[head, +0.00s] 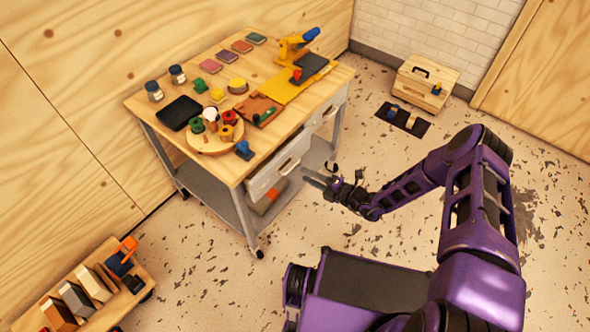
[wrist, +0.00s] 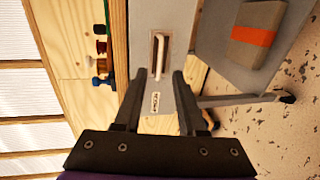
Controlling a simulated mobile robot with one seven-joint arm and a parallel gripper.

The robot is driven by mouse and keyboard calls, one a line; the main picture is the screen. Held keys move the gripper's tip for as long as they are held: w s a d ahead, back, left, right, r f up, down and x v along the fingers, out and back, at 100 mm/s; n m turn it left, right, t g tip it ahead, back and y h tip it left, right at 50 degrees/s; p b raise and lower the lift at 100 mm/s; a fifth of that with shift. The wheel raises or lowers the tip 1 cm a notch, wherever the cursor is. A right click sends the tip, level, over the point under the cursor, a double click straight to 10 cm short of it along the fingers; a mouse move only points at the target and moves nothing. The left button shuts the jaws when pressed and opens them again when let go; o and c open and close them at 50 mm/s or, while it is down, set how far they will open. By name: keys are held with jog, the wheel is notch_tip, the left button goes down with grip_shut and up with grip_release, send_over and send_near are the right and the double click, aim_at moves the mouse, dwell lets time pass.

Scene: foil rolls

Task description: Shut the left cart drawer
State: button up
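The cart (head: 240,170) has a wooden top, with two light grey drawers under its front edge. The left cart drawer (head: 268,180) is the nearer one. Its front (wrist: 147,25) fills the middle of the wrist view, with a pale bar handle (wrist: 160,55) and a small label below it. How far the drawer stands out is hard to tell. My gripper (head: 308,177) is open and empty in front of this drawer. In the wrist view its two fingers (wrist: 158,73) lie either side of the handle's lower end, and contact cannot be judged.
The right drawer (head: 328,113) is farther along the cart. A lower shelf holds a grey box with an orange band (wrist: 257,35). The top carries a round board (head: 212,146), jars and a yellow press (head: 297,80). Speckled floor (head: 330,240) is clear before the cart.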

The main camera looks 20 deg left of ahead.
aim_at(292, 168)
jog(key=x, duration=0.6)
grip_shut()
dwell(1.3)
